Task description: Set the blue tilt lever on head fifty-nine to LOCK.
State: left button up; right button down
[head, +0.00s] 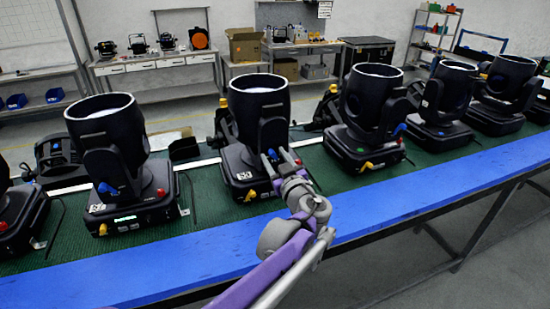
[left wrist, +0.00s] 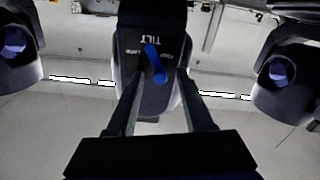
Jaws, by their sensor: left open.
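The moving head with a label that seems to read 59 (head: 258,107) stands on the green mat in the middle of the head view. Its blue tilt lever (head: 272,154) is on the side of the yoke, at my left gripper (head: 280,158). In the left wrist view the blue lever (left wrist: 155,64) slants below the word TILT, its upper end leaning left. Small words flank it left and right, too blurred to read surely. My left gripper's fingers (left wrist: 159,76) are open, one on each side of the lever's lower end. Contact cannot be told. My right gripper is not in view.
Similar heads stand close on both sides, one at left (head: 105,140) and one at right (head: 367,110), each with its own blue lever. Yellow and red knobs sit low on the bases. The blue table edge (head: 420,205) runs along the front.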

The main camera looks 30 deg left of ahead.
pick_arm(q)
grip_shut()
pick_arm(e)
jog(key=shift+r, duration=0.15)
pick_arm(q)
jog(key=m, duration=0.1)
jog(key=m+p, duration=0.1)
jog(key=shift+w+d+r+m, duration=0.25)
jog(key=shift+m, duration=0.05)
jog(key=m, duration=0.1)
jog(key=m+p, duration=0.1)
jog(key=shift+w+d+m, duration=0.3)
jog(key=shift+w+d+f+m, duration=0.1)
jog(key=shift+w+d+m, duration=0.1)
jog(key=shift+m, duration=0.9)
jog(key=shift+w+d+f+m, duration=0.15)
jog(key=shift+w+m, duration=0.1)
jog(key=shift+m, duration=0.85)
jog(key=shift+w+d+f+m, duration=0.1)
jog(key=shift+w+d+m, duration=0.1)
jog(key=shift+m, duration=0.9)
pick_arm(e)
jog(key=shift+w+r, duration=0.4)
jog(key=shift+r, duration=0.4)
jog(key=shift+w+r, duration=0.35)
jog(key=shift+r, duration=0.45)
